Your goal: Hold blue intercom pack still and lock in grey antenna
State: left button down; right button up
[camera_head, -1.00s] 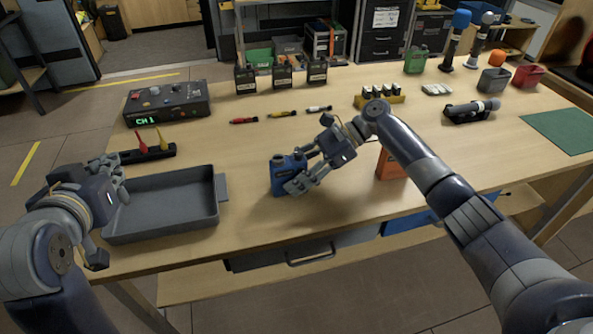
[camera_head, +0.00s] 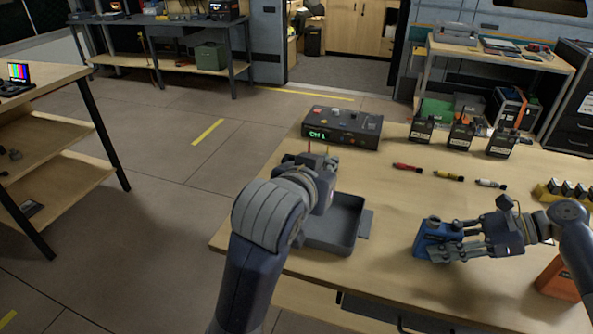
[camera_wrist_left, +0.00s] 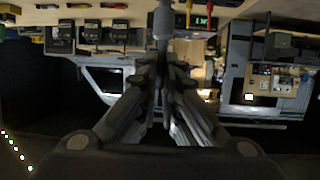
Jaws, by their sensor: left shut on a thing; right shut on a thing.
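The blue intercom pack (camera_head: 429,236) stands on the table to the right of the grey tray. My right gripper (camera_head: 438,243) is shut on it from the right, with fingers on its near and far sides. My left gripper (camera_head: 325,178) is above the far left part of the tray, partly hidden by its own arm. In the left wrist view its fingers (camera_wrist_left: 163,65) are closed around a grey rod, which looks like the grey antenna (camera_wrist_left: 163,22). The antenna cannot be made out in the head view. The pack's socket is not clear.
The grey tray (camera_head: 361,226) looks empty where it shows. The CH 1 control box (camera_head: 342,128) stands behind it. Red, yellow and white connectors (camera_head: 448,175) lie in a row, with black packs (camera_head: 461,135) behind. An orange block (camera_head: 556,281) stands right of the blue pack.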

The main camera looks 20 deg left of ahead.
jog(key=shift+d, duration=0.1)
pick_arm(q)
jog(key=w+d+n+y, duration=0.2)
jog(key=d+n+y, duration=0.1)
jog(key=d, duration=0.8)
jog(key=w+d+r+n+g+y, duration=0.1)
jog(key=w+d+n+y, duration=0.1)
jog(key=d, duration=0.9)
jog(key=shift+w+d+n+y, duration=0.4)
jog(key=shift+w+y, duration=0.1)
jog(key=shift+y, duration=0.3)
jog(key=shift+f, duration=1.15)
